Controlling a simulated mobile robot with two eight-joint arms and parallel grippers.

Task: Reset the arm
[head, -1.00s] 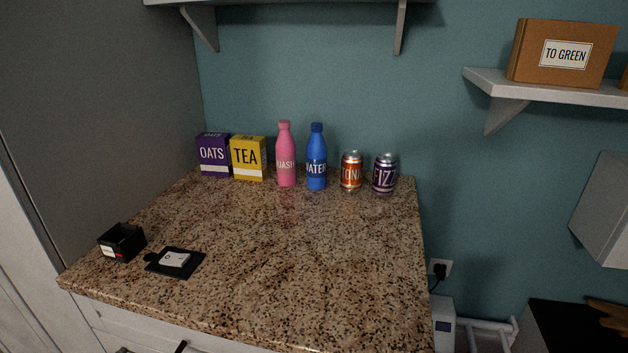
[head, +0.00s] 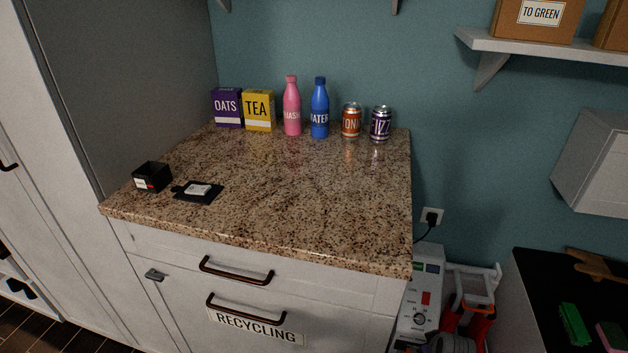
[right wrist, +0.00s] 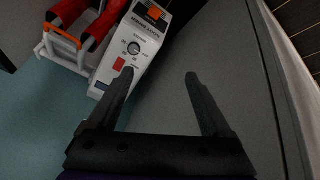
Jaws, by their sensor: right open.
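My right gripper (right wrist: 158,82) shows in the right wrist view with its two dark fingers spread apart and nothing between them. Beyond it are a pale cabinet side and a white machine (right wrist: 135,45) with a dial and a red patch. The fingers do not appear to hold anything. Neither gripper shows in the head view, and my left gripper is in no frame.
A granite counter (head: 300,200) holds boxes, two bottles and two cans (head: 351,120) at the back. A black box (head: 152,177) and a black tray (head: 180,190) sit front left. Below are drawers (head: 255,325); the white machine (head: 420,300) stands right.

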